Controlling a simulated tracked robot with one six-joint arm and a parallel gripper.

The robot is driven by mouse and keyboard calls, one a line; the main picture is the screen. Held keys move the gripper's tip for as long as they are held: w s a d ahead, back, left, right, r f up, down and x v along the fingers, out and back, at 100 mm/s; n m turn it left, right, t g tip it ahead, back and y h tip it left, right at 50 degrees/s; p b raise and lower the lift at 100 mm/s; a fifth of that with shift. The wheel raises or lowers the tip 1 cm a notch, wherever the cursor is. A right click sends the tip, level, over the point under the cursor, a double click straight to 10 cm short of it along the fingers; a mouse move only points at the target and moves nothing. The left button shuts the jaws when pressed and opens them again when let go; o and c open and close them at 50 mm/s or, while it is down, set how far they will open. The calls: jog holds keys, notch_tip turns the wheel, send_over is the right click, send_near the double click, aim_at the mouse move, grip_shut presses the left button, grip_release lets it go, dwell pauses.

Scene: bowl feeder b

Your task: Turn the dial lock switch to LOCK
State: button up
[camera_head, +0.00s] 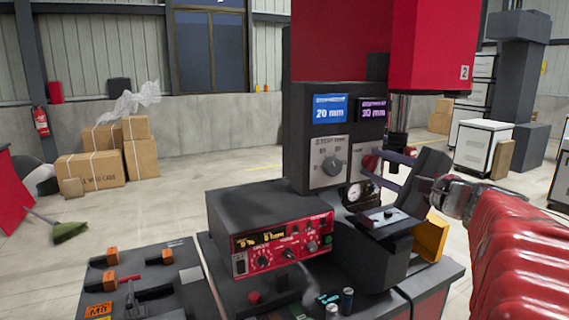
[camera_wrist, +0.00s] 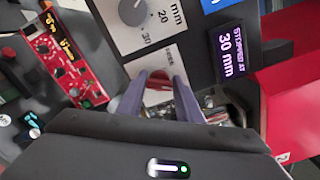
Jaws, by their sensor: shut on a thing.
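The switch with a red knob (camera_wrist: 159,76) is on a pale label plate (camera_wrist: 152,97) on the dark machine's front. I take it for the dial lock switch; its position lettering cannot be read. In the wrist view, my gripper (camera_wrist: 160,80) has its two purple fingers on either side of the knob, shut on it. In the head view, my gripper (camera_head: 381,158) reaches in from the right to the same red knob (camera_head: 369,163), partly hidden by the fingers.
A red control panel (camera_head: 283,246) is lower left.

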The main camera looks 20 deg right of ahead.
jog(key=shift+d+f+m, duration=0.1)
jog(key=shift+f+m, duration=0.05)
jog(key=shift+m, duration=0.55)
jog(key=shift+f+m, duration=0.15)
jog(key=shift+m, duration=0.55)
jog(key=o, duration=1)
jog(key=shift+r, duration=0.2)
jog(key=shift+o, duration=0.2)
jog(key=s, duration=1.3)
jog(key=shift+s+d, duration=0.15)
jog(key=shift+s, duration=0.25)
